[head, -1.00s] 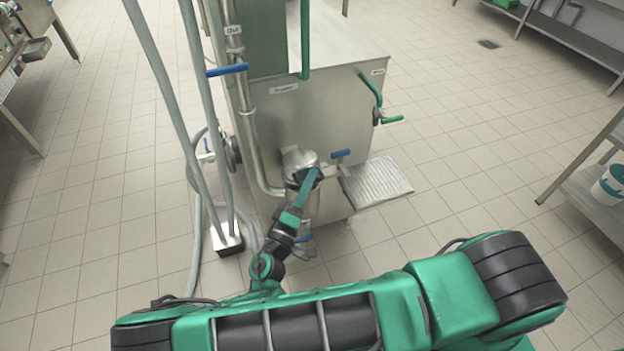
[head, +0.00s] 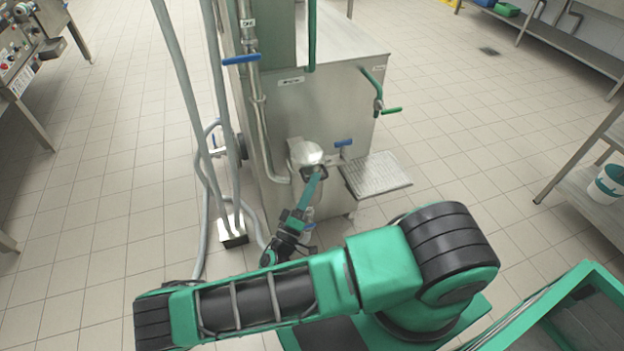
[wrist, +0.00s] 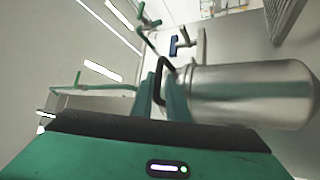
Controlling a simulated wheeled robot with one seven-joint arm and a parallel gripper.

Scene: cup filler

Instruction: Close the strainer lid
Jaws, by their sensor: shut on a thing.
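The strainer (head: 305,152) is a shiny metal cylinder on the front of the steel machine, low on its pipework. In the wrist view, its smooth metal body (wrist: 250,95) lies to the right of my fingers. My gripper (head: 314,174) is at the near side of the strainer. In the wrist view, my gripper (wrist: 163,100) has its green fingers shut on a black bar handle (wrist: 168,72) beside the metal body. I cannot tell whether the lid sits flush, because the arm and fingers hide part of the joint.
A blue-handled valve (head: 343,143) and a ribbed metal tray (head: 377,175) are just right of the strainer. A green crank handle (head: 391,111) is above. Upright pipes and a hose stand to the left. A shelf with a bucket (head: 607,184) is at far right.

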